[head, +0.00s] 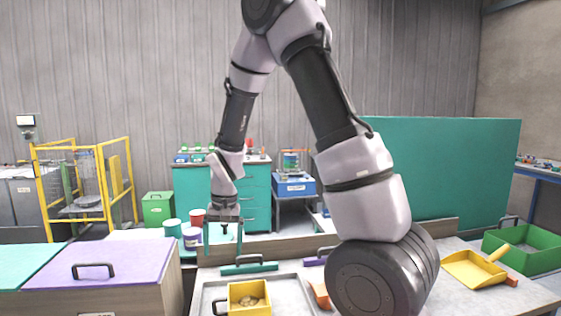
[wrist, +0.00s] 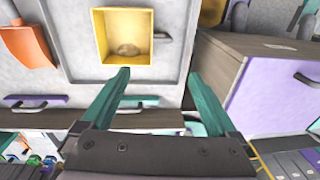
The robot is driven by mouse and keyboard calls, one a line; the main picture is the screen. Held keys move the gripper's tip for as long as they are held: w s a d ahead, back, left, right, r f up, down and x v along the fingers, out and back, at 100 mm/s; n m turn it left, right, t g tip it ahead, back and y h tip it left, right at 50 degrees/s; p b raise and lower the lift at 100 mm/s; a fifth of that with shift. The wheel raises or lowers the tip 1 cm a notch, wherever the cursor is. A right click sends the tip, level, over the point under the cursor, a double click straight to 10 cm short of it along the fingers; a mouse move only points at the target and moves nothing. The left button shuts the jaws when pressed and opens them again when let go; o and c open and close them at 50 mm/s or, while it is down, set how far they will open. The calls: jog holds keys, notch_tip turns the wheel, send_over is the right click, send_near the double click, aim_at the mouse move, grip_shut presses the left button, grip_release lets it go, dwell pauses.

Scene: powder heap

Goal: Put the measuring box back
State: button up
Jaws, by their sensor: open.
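The measuring box appears to be the yellow square box (head: 236,291) with a dark side handle, on the grey tray (head: 206,291) at the front of the table. It also shows at the top of the wrist view (wrist: 98,42), with a small pale heap inside. My gripper (head: 224,234) is open and empty, pointing down beyond the tray's far side. In the wrist view my teal fingers (wrist: 160,76) are spread apart with bare surface between them, and the yellow box lies apart from them, ahead of the tips.
An orange scoop (head: 318,293) lies right of the box. Teal (head: 248,269) and purple (head: 314,262) handled pieces lie along the tray's far side. A purple-lidded bin (head: 110,258) stands left. A yellow dustpan (head: 472,270) and green crate (head: 528,249) are at right.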

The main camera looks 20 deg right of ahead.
jog(key=s+d+r+t+y, duration=0.15)
jog(key=d+r, duration=0.25)
jog(key=r, duration=0.7)
jog(key=s+d+r+t, duration=0.2)
jog(key=s+d+r, duration=0.2)
jog(key=s+r, duration=0.3)
jog(key=s+d+r+m+t, duration=0.1)
jog(key=s+d+r+t, duration=0.2)
jog(key=s+r, duration=0.5)
notch_tip(320, 180, up, 3)
jog(key=shift+s+d+f+m, duration=0.2)
jog(key=shift+d+m, duration=0.1)
jog(key=shift+d, duration=0.15)
